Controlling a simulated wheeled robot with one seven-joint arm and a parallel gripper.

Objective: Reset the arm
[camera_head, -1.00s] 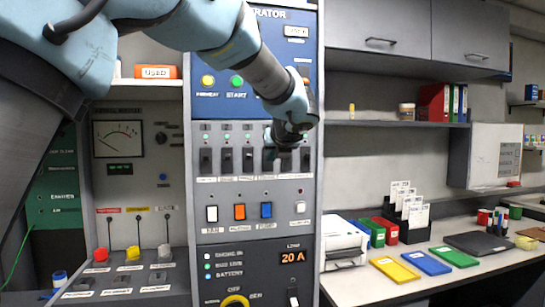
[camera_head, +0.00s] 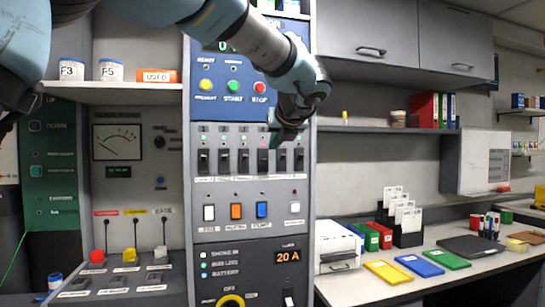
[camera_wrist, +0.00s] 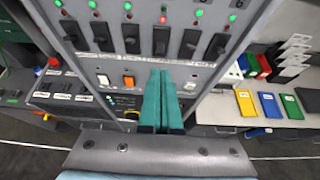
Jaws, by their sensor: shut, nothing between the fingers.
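My gripper (camera_head: 277,140) is at the lower end of my blue and grey arm, in front of the grey generator panel (camera_head: 205,240). In the wrist view its two teal fingers (camera_wrist: 163,95) are pressed together with nothing between them. A row of black breaker switches (camera_head: 222,160) lies just below and beside the gripper. In the wrist view the same switches (camera_wrist: 131,38) stand beyond the fingertips, and the fingers look clear of them.
Yellow, green and red buttons (camera_head: 233,86) sit above the breakers; white, orange and blue rockers (camera_head: 236,211) sit below. A shelf (camera_head: 130,92) with jars is at left. A desk (camera_head: 350,290) with coloured folders is at right, under wall cabinets (camera_head: 370,35).

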